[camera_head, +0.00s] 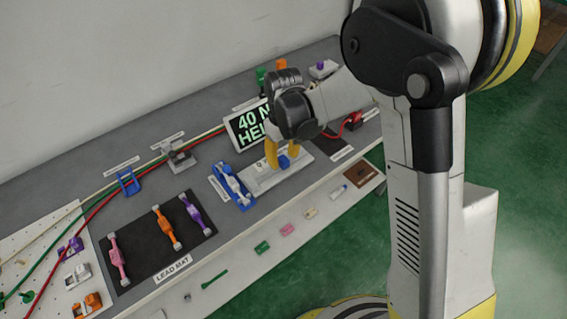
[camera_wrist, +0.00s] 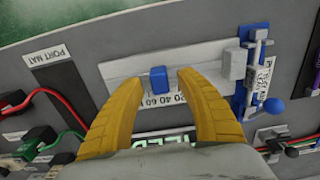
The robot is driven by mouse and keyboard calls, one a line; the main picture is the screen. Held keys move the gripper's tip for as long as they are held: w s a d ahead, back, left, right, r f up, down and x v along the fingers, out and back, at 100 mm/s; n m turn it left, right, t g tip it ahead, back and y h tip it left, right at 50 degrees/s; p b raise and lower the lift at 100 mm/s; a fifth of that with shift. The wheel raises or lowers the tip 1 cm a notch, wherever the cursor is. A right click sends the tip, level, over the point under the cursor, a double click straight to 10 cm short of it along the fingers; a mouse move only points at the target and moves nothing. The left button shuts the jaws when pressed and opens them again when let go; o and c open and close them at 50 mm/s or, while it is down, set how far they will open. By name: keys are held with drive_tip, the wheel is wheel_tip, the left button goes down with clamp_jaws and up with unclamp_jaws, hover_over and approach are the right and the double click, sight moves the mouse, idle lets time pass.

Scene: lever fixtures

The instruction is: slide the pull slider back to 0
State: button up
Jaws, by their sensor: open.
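The pull slider has a blue knob (camera_head: 284,162) on a long white plate (camera_head: 262,184). In the wrist view the blue knob (camera_wrist: 158,80) stands near the middle of the plate (camera_wrist: 120,79), with printed scale numbers beside it, partly hidden by a finger. My gripper (camera_head: 281,158) is over the plate, its yellow fingers open. In the wrist view the open fingertips of my gripper (camera_wrist: 160,78) are on either side of the knob, with a visible gap on each side. A display (camera_head: 245,126) behind reads "40 N" and a partly hidden second line.
A blue lever fixture (camera_head: 232,187) stands beside the plate's left end; in the wrist view it is at right (camera_wrist: 251,70). A dark port mat (camera_wrist: 62,88) with red and green cables is at the other side. A lead mat (camera_head: 150,247) holds several coloured leads.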

sight(267, 176)
drive_tip(key=shift+f, duration=0.7)
clamp_jaws()
drive_tip(key=shift+s+a, duration=0.5)
drive_tip(key=shift+a, duration=0.3)
drive_tip(key=shift+s+a, duration=0.55)
drive_tip(key=shift+a, duration=0.2)
drive_tip(key=shift+s+a, duration=0.5)
drive_tip(key=shift+a, duration=0.3)
unclamp_jaws()
drive_tip(key=shift+s+a, duration=0.1)
drive_tip(key=shift+a, duration=0.05)
